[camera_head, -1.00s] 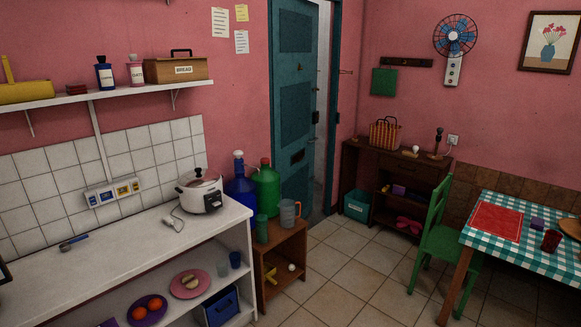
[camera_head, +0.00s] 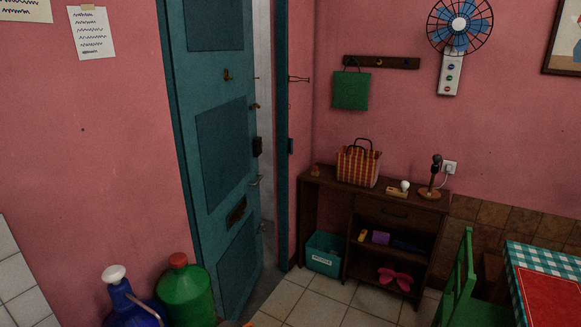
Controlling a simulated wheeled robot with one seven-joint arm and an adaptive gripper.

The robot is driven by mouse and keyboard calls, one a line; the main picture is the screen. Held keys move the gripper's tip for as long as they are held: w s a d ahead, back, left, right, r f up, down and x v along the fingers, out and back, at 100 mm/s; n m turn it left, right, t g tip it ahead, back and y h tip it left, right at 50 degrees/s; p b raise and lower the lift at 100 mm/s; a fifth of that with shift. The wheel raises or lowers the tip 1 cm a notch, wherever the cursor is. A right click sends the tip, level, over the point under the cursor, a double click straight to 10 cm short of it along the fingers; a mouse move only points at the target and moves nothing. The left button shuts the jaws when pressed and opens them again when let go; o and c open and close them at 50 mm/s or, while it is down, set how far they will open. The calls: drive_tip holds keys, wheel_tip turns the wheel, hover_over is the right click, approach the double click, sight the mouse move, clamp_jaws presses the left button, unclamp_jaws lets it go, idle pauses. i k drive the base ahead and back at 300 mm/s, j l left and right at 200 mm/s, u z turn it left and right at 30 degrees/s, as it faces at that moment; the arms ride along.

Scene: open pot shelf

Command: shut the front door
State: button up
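The front door (camera_head: 215,150) is a teal panelled door at the left of centre in the head view. It stands ajar, with a pale gap between its right edge and the teal door frame (camera_head: 281,140). My gripper is not in view.
A blue bottle (camera_head: 135,305) and a green bottle (camera_head: 185,293) stand before the door's lower left. A dark wooden shelf unit (camera_head: 390,212) and a teal bin (camera_head: 323,254) stand right of the doorway. Tiled floor (camera_head: 318,302) is clear between. A green chair (camera_head: 462,285) is at right.

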sight(217, 115)
drive_tip(key=i+l+z, duration=0.1)
drive_tip(key=i+z, duration=0.15)
drive_tip(key=i, duration=1.35)
drive_tip(key=i+j+u, duration=0.2)
drive_tip(key=i+u, duration=0.6)
drive_tip(key=i, duration=0.2)
drive_tip(key=i+l+u, duration=0.15)
drive_tip(key=i+u, duration=0.25)
drive_tip(key=i+z, duration=0.15)
drive_tip(key=i, duration=0.3)
drive_tip(key=j, duration=0.05)
